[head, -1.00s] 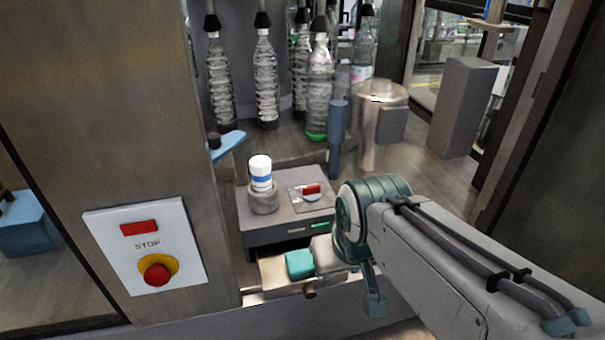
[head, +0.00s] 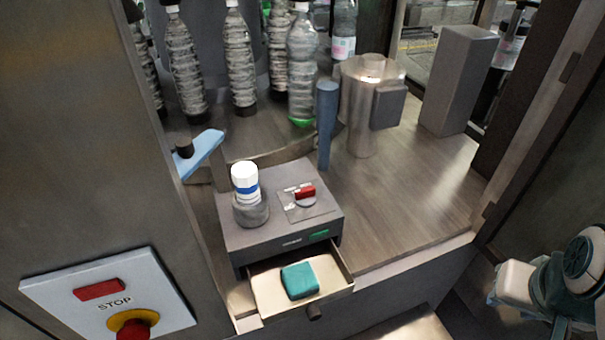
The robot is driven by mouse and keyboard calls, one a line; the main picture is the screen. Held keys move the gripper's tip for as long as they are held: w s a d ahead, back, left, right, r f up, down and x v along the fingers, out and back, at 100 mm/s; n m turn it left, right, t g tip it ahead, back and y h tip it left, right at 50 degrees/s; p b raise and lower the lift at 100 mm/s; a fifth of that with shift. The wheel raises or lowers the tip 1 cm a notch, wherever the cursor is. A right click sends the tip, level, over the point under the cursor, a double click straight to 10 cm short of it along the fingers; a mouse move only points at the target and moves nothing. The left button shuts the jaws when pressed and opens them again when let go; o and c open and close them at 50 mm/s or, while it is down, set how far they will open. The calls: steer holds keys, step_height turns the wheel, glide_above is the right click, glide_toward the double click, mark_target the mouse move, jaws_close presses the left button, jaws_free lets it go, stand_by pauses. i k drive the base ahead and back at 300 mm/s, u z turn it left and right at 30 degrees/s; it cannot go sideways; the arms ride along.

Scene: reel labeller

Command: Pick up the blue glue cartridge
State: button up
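The blue glue cartridge (head: 245,184) appears as a small upright cylinder with a white top and a blue band. It stands in a round grey holder (head: 251,210) on top of a grey box (head: 284,228). The holder hides its lower part. Only part of my arm shows at the lower right edge, well apart from the cartridge. I cannot see my gripper's fingers.
An open drawer (head: 258,303) under the box holds a teal block (head: 300,281). A blue post (head: 326,125), metal cylinder (head: 360,125) and bottles (head: 240,60) stand behind. A stop panel (head: 60,298) is lower left.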

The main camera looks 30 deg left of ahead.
mark_target(245, 175)
steer(key=z, duration=0.3)
steer(key=k, duration=0.4)
steer(key=u, duration=1.6)
